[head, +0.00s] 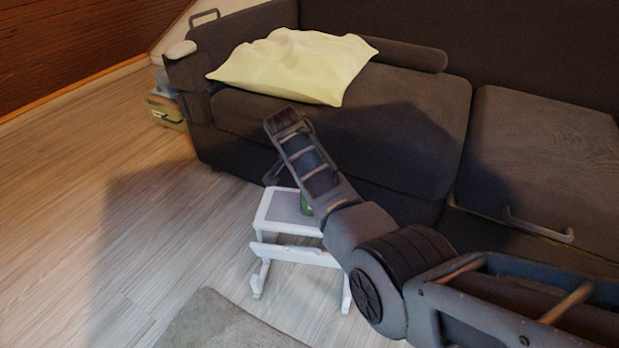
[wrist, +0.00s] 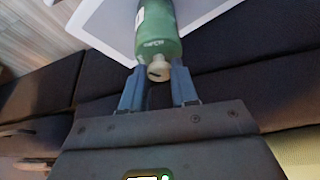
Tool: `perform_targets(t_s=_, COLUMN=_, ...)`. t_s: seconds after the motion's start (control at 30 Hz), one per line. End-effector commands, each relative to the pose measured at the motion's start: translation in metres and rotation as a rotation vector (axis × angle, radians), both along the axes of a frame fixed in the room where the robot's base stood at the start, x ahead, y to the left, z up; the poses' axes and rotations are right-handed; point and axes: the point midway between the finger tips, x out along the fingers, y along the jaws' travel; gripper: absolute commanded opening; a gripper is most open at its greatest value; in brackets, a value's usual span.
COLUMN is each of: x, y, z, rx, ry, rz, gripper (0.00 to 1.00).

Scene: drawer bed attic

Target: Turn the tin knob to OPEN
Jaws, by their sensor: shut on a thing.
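The green tin (wrist: 160,25) stands on a small white stool (head: 285,252), and a little of the tin (head: 306,207) shows beside my arm in the head view. Its pale knob (wrist: 158,67) faces the wrist camera and has a dark mark on it. My gripper (wrist: 157,72) is shut on the knob, with one blue-grey finger on either side. Small pale lettering is on the tin above the knob, too small to read for sure. In the head view my arm hides most of the tin, and the knob is not visible.
A dark sofa (head: 540,140) with a pale yellow pillow (head: 295,66) stands right behind the stool. A metal handle (head: 540,228) is on the sofa's front at right. A grey rug (head: 215,325) lies in front. The wooden floor (head: 90,230) at left is clear.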

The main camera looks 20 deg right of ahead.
Motion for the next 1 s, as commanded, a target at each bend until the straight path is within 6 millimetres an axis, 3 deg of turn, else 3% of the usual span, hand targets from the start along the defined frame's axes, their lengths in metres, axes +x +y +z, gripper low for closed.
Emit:
perform_targets(t_s=0.47, x=-0.0020, y=0.0002, z=-0.0036, rx=0.001, ry=0.009, rz=-0.202, gripper=0.10)
perform_targets(t_s=1.0, x=-0.0016, y=-0.0004, z=-0.0024, rx=0.001, ry=0.009, rz=-0.568, gripper=0.10)
